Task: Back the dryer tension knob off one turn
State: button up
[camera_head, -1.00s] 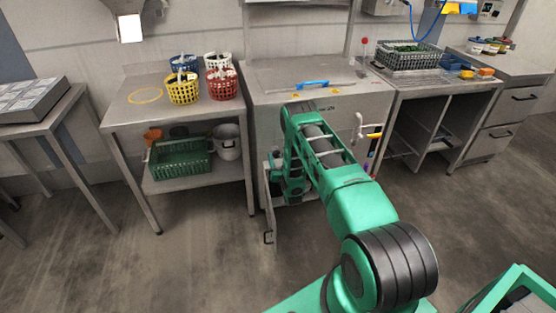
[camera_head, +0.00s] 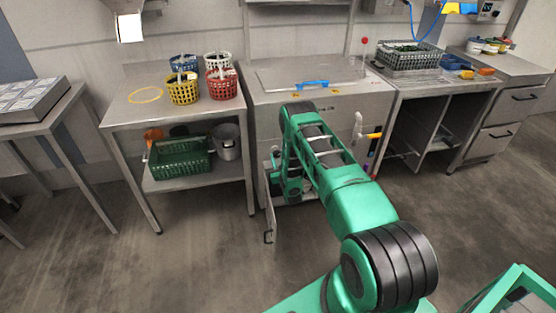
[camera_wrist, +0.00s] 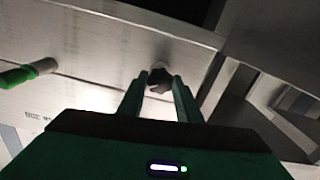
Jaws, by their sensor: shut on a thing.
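In the wrist view, a small dark knob (camera_wrist: 159,76) sits on a pale metal panel, between the tips of my gripper (camera_wrist: 161,85). The two green fingers are closed on the knob from both sides. In the head view my green arm reaches into the low opening at the front of the steel machine (camera_head: 345,103). My fingertips and the knob are hidden there behind the arm and the machine front.
The machine's small door (camera_head: 271,216) hangs open beside my arm. A yellow handle (camera_head: 372,136) sticks out at the machine's right front. A green-gripped lever (camera_wrist: 22,75) shows at the wrist view's left. A table with baskets (camera_head: 182,90) stands left; floor in front is clear.

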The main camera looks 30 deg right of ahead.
jog(key=o, duration=1)
jog(key=shift+o, duration=0.2)
jog(key=shift+s, duration=0.15)
jog(key=v, duration=1)
jog(key=shift+s+a, duration=0.15)
jog(key=shift+s, duration=0.1)
